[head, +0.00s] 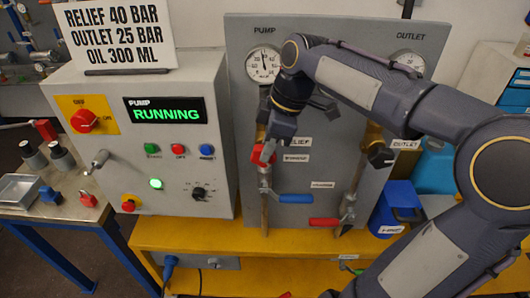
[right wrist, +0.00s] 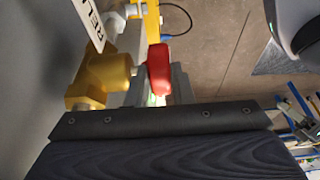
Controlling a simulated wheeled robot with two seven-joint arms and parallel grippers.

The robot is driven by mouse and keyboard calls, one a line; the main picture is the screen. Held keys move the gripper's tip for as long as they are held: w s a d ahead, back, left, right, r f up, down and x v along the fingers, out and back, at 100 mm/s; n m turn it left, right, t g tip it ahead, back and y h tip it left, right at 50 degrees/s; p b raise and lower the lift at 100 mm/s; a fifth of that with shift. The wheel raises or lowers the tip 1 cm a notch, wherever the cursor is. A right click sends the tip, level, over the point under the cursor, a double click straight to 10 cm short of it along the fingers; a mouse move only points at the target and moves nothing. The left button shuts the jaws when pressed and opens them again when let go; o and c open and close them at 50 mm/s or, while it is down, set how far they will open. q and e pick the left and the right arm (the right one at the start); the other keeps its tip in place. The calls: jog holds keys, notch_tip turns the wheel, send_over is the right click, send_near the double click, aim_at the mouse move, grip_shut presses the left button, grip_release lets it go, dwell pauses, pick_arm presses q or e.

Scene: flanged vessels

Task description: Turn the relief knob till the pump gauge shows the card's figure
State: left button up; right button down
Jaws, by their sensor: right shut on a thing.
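The white card (head: 114,34) on top of the control box reads RELIEF 40 BAR, OUTLET 25 BAR, OIL 300 ML. The pump gauge (head: 262,65) is on the upper left of the grey panel; its needle points roughly upward, but the figure is too small to read. The red relief knob (head: 257,157) sits below it beside the RELIEF label. My right gripper (head: 266,151) is shut on this knob. In the right wrist view the red knob (right wrist: 159,69) shows between the grey fingers, next to a brass valve body (right wrist: 103,76). My left gripper is not in view.
The control box (head: 165,140) shows RUNNING in green. My right arm passes in front of the panel and partly covers the outlet gauge (head: 409,62). A blue lever (head: 294,196) and a red lever (head: 324,222) are below the knob. A blue container (head: 397,207) stands right.

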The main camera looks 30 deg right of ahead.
jog(key=t+y+b, duration=0.1)
jog(key=y+b, duration=0.1)
jog(key=b, duration=0.2)
jog(key=d+f+t+y+b, duration=0.1)
jog(key=y+b, duration=0.1)
jog(key=b, duration=0.3)
jog(key=f+t+y+b, duration=0.1)
jog(key=t+y+b, duration=0.1)
jog(key=b, duration=0.3)
jog(key=shift+s+d+y, duration=0.2)
jog(key=shift+s+y, duration=0.2)
jog(key=shift+r+t+y+b, duration=0.2)
jog(key=shift+t+y+b, duration=0.25)
jog(key=shift+b, duration=0.7)
jog(key=c, duration=1.5)
grip_release()
jog(key=shift+c, duration=0.2)
jog(key=shift+r, duration=0.1)
